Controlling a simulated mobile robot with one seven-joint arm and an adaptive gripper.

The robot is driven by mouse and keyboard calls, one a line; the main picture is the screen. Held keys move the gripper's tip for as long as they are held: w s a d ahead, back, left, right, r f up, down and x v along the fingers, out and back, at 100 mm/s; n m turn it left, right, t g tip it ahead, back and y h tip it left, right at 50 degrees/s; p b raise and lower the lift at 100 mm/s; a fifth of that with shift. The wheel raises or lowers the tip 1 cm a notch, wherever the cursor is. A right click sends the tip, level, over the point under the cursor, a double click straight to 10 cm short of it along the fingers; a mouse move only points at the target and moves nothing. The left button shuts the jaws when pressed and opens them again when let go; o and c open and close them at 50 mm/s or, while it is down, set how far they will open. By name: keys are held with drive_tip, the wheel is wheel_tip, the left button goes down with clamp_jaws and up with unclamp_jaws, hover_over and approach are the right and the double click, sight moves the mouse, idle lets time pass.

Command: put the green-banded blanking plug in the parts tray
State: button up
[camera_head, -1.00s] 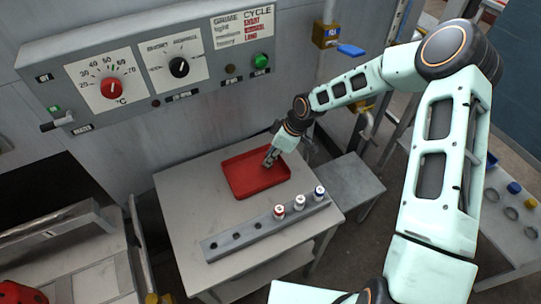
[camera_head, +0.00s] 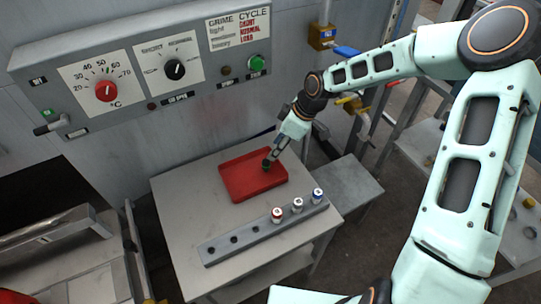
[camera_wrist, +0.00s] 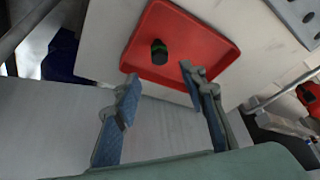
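The green-banded blanking plug (camera_wrist: 159,52) is dark with a green band and rests on the floor of the red parts tray (camera_wrist: 205,29). In the head view, the plug (camera_head: 266,165) shows as a small dark shape inside the tray (camera_head: 236,190), just below my fingertips. My gripper (camera_wrist: 160,92) is open, with its two blue-padded fingers spread and nothing between them. In the head view, my gripper (camera_head: 274,155) is above the tray, and its fingertips are small and hard to make out. The plug looks apart from both fingers in the wrist view.
A grey rack (camera_head: 262,236) on the table (camera_head: 190,215) holds three white plugs with coloured bands at its right end; holes at its left are empty. A control panel (camera_head: 150,70) is on the wall behind. A lower grey surface (camera_head: 345,185) adjoins at the right.

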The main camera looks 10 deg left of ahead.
drive_tip(key=shift+v, duration=2.1)
